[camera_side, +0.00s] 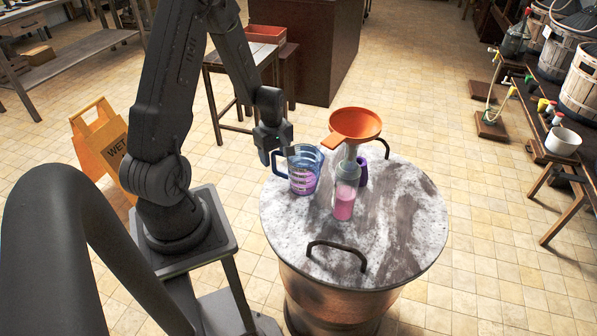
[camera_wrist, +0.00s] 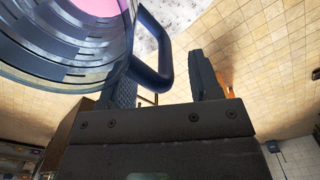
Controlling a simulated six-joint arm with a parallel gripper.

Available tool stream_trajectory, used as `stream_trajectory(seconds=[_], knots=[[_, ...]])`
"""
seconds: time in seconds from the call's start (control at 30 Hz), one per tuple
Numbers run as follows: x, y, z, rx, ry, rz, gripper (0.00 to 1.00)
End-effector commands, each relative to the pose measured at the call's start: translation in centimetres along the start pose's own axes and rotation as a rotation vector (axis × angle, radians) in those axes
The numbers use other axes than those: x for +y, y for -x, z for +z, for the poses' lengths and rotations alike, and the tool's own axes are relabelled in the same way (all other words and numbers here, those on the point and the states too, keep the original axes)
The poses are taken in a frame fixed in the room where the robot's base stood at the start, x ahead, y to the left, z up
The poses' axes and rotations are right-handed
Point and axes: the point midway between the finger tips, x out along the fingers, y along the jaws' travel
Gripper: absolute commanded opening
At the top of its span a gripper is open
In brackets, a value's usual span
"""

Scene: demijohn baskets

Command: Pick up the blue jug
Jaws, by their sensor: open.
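The blue jug (camera_side: 305,172) is see-through, with white markings and pink liquid in it. It stands upright at the left of the round drum top, its handle (camera_side: 275,164) facing left. My gripper (camera_side: 274,152) is open at the handle, pointing down. In the wrist view, the jug (camera_wrist: 62,50) fills the upper left, and its dark blue handle (camera_wrist: 164,62) shows between the two fingers of my gripper (camera_wrist: 165,84). The left finger is partly hidden behind the jug and handle. I cannot tell whether either finger touches the handle.
A clear bottle with pink liquid (camera_side: 344,203) stands right of the jug, with an orange funnel (camera_side: 355,124) above and a purple item (camera_side: 363,172) behind. The drum top (camera_side: 405,220) has two dark handles; its right side is clear. A yellow wet-floor sign (camera_side: 98,140) stands left.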

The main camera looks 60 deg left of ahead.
Motion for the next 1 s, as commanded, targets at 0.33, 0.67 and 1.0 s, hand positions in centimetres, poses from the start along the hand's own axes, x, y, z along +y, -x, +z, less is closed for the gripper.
stream_trajectory(seconds=[0.33, 0.67, 1.0], knots=[[0.01, -0.96, -0.01, 0.001, 0.000, 0.001, 0.57], [0.01, -0.94, -0.01, 0.001, 0.000, 0.001, 0.26], [-0.01, -0.93, 0.00, 0.000, 0.000, 0.000, 0.00]])
